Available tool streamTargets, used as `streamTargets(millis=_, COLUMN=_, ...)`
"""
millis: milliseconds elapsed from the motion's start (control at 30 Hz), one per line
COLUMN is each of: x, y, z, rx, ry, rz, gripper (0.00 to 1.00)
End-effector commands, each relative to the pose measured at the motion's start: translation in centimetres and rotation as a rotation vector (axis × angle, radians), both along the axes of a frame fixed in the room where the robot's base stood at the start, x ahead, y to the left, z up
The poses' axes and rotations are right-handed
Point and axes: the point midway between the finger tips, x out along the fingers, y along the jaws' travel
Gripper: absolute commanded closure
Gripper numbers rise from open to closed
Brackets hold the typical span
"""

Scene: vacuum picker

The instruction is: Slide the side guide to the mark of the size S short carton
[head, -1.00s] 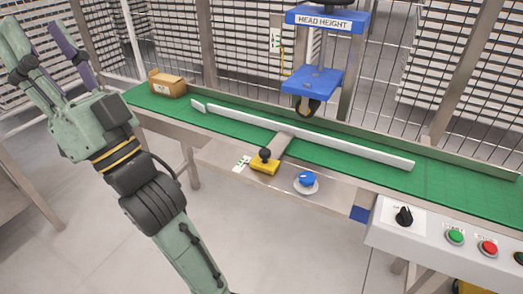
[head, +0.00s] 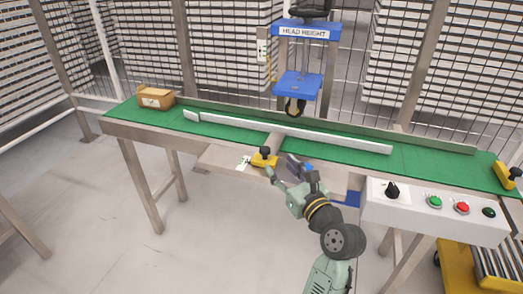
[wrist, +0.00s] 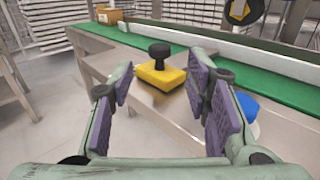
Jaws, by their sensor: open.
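The side guide is a long white bar (head: 300,132) along the green belt, also in the wrist view (wrist: 250,57). A metal arm joins it to a yellow block (head: 262,160) with a black knob (head: 265,151) on the steel shelf. A small white-and-green label (head: 243,162) lies left of the block; its marks are too small to read. My gripper (head: 281,169) is open and empty at the shelf's front. In the wrist view, the yellow block (wrist: 158,76) and upright black knob (wrist: 159,50) show between and beyond my fingers, apart from them.
A brown carton (head: 155,98) stands on the belt's left end. A blue button (wrist: 246,104) is close behind my right finger. The blue head-height unit (head: 298,84) hangs over the belt. A control panel (head: 436,206) is at right.

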Motion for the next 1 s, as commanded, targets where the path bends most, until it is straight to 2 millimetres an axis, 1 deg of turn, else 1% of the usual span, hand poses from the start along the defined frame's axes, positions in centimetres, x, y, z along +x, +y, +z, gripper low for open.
streamTargets(millis=300, x=5.3, y=2.9, z=0.1, rx=-0.003, ry=-0.003, rz=0.005, gripper=0.56)
streamTargets(millis=500, x=7.8, y=4.1, z=0.1, rx=-0.004, ry=-0.004, rz=0.003, gripper=0.56)
streamTargets(millis=700, x=8.7, y=4.6, z=0.1, rx=-0.004, ry=-0.005, rz=0.001, gripper=0.56)
streamTargets(millis=933, x=8.7, y=4.6, z=0.1, rx=-0.004, ry=-0.005, rz=0.001, gripper=0.56)
streamTargets(millis=1000, x=8.7, y=4.6, z=0.1, rx=-0.004, ry=-0.005, rz=0.001, gripper=0.61)
